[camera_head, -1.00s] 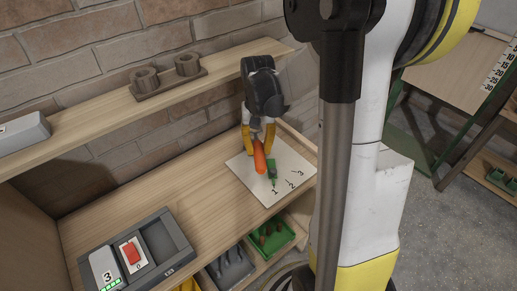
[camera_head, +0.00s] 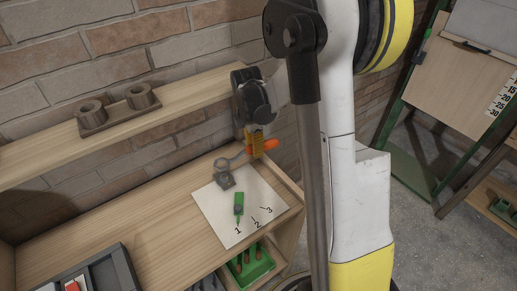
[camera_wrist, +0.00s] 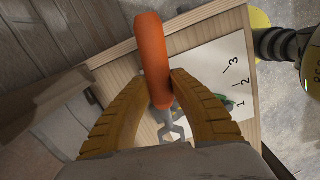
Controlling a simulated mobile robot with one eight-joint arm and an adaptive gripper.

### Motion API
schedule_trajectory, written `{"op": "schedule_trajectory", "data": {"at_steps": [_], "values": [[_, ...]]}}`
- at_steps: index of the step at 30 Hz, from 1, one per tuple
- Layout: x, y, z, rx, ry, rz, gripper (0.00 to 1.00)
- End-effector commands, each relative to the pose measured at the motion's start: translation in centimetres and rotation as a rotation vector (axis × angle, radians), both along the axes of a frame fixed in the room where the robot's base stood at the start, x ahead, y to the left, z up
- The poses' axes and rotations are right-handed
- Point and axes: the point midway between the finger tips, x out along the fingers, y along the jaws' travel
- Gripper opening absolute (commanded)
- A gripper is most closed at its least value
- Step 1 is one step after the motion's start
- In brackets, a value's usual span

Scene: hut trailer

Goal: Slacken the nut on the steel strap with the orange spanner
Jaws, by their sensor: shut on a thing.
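My gripper (camera_head: 256,143), with yellow fingers, is shut on the orange spanner (camera_head: 268,146) above the back edge of the white board (camera_head: 217,206). In the wrist view, the orange handle (camera_wrist: 153,50) lies between my fingertips (camera_wrist: 160,88), with the grey open-ended steel jaw (camera_wrist: 170,127) nearer my palm. A grey metal fitting (camera_head: 222,175), perhaps the strap with its nut, stands at the board's back left. The spanner is apart from it. A green pointer (camera_head: 238,206) lies in front of the fitting, near mark 1. The nut itself is too small to make out.
An upper wooden shelf (camera_head: 180,99) runs along the brick wall, bearing a brown holder with two rings (camera_head: 117,106). A grey tray (camera_head: 117,275) is at front left. A green bin (camera_head: 250,266) sits below the bench edge. Bare bench lies left of the board.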

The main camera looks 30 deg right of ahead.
Motion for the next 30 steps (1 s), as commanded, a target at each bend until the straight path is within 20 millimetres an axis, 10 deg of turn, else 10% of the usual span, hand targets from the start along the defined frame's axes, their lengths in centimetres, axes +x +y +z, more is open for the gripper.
{"op": "schedule_trajectory", "data": {"at_steps": [13, 23, 30], "values": [[0.0, -0.1, -0.2, -0.002, 0.001, 0.025, 0.00], [0.0, -0.1, -4.6, -0.002, 0.001, 0.024, 0.00], [-3.5, 1.1, -4.1, -0.001, 0.003, -0.285, 0.00]]}}
